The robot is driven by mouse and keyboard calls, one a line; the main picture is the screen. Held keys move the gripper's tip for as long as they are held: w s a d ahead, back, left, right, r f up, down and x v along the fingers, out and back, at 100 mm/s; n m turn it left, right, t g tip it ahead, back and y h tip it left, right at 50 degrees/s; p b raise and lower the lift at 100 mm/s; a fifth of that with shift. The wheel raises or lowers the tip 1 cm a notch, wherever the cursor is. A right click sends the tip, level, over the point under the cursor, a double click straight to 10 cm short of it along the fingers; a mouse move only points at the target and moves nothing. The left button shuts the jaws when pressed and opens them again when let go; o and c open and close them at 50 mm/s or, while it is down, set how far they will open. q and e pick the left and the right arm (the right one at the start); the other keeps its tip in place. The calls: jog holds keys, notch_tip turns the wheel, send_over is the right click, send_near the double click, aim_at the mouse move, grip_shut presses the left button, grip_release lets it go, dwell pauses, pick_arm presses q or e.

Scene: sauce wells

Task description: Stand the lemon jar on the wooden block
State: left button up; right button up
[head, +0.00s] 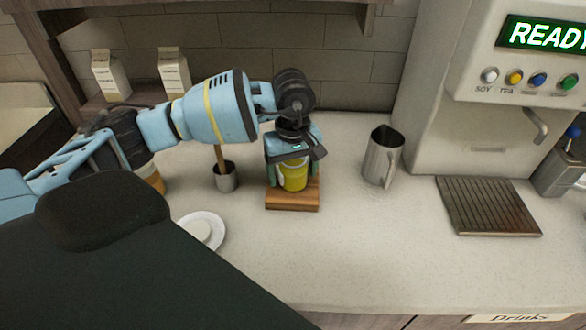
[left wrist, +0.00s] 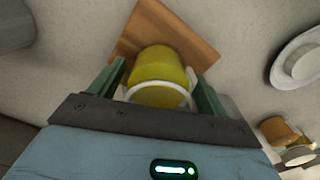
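The yellow lemon jar (head: 294,178) stands upright on the wooden block (head: 292,201) on the counter. In the left wrist view the jar (left wrist: 158,72) shows its pale rim, with the block (left wrist: 196,36) beneath it. My left gripper (head: 292,168) reaches down over the block with its fingers on either side of the jar. In the left wrist view its fingers (left wrist: 158,84) look open, with narrow gaps beside the jar. The gripper body hides the jar's top in the head view. My right gripper is not in view.
A metal cup with a wooden handle (head: 226,178) stands left of the block. A white plate (head: 218,229) lies front left, and an orange-banded jar (head: 155,180) is behind my arm. A steel pitcher (head: 382,157) stands right. The front counter is clear.

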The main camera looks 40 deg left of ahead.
pick_arm(q)
jog(key=shift+o, duration=0.4)
jog(key=shift+r, duration=0.1)
notch_tip(320, 180, up, 12)
dwell(0.4)
